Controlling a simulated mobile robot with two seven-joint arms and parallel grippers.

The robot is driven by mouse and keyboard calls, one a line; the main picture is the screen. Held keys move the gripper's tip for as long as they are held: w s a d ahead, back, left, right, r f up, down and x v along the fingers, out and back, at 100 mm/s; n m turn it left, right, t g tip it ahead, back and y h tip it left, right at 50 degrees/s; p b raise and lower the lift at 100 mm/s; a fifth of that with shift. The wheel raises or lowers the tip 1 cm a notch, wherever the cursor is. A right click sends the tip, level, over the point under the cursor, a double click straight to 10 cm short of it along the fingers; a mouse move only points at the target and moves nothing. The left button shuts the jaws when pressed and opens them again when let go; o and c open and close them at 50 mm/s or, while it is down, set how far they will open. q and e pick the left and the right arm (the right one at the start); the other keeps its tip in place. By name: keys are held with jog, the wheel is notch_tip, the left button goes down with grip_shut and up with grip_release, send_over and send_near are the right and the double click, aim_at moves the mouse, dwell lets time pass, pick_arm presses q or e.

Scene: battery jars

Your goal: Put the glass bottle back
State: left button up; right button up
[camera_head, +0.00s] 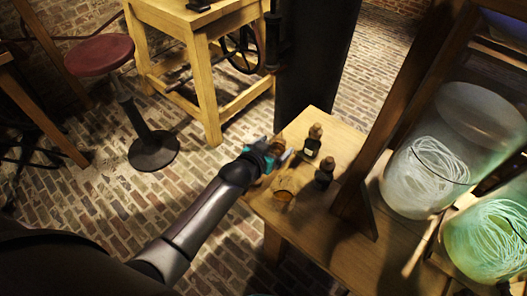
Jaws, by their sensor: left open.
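To the right, apart from the gripper, a dark glass bottle (312,142) with a brown stopper and pale label stands upright. A second dark bottle (324,173) stands just nearer. A small amber round patch (283,195) lies on the table below the gripper. My right gripper is not in view.
Large glass jars with coiled pale strands, one clear (432,165) and one greenish (487,240), stand at the right by a dark wooden frame (357,205). A dark upright column rises behind the table. A red stool (99,55) and a wooden workbench (205,85) stand on the brick floor.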

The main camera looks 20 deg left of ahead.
pick_arm(q)
jog(key=p+v, duration=0.3)
jog(key=v, duration=0.6)
jog(key=shift+s+r, duration=0.25)
jog(key=shift+s, duration=0.25)
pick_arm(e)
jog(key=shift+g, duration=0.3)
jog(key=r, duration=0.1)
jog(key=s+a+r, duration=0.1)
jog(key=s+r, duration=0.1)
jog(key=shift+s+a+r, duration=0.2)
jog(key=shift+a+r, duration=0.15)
